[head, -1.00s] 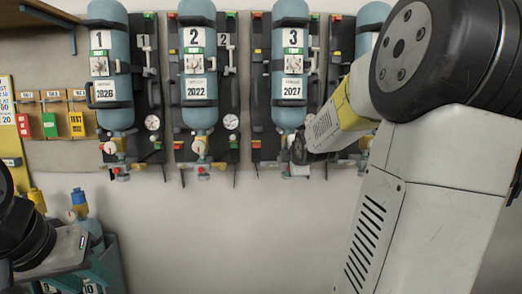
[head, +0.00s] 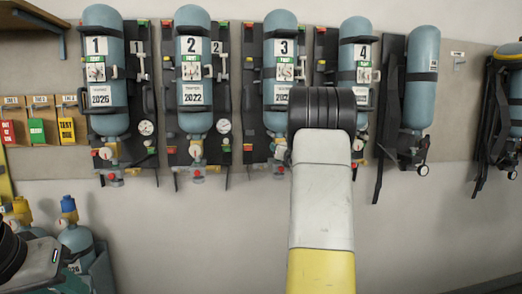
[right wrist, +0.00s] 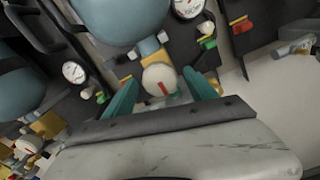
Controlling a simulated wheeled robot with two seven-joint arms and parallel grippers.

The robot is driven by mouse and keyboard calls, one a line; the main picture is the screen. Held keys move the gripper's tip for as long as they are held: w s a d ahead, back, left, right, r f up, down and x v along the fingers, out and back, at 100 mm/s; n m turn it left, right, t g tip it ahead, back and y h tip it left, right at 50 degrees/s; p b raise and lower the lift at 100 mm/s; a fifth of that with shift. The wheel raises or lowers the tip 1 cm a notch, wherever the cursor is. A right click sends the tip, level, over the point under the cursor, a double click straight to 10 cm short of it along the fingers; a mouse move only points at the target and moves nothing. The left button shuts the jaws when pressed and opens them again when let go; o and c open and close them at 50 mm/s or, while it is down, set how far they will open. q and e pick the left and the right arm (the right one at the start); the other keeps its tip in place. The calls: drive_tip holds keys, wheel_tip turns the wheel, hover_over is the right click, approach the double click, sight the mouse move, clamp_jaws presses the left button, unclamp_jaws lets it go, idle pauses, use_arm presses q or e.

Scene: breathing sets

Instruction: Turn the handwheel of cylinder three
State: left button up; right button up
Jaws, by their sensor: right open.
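Cylinder three (head: 283,60) is a blue cylinder on the wall rack with a "3" label. My right arm hides its lower end and handwheel in the head view. My right gripper (right wrist: 163,90) is open, with one teal finger on each side of this handwheel. Contact cannot be told. Of my left arm only a dark joint and a grey edge show at the lower left of the head view.
Cylinder two (head: 194,60) and cylinder four (head: 355,60) hang on either side, each close by. A pressure gauge (right wrist: 187,7) and another gauge (right wrist: 74,72) show in the wrist view. More cylinders stand at the lower left. The wall below the rack is bare.

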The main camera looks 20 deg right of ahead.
drive_tip(key=shift+w+d, duration=0.2)
drive_tip(key=shift+w, duration=0.45)
drive_tip(key=c, duration=1.4)
drive_tip(key=shift+m, duration=0.4)
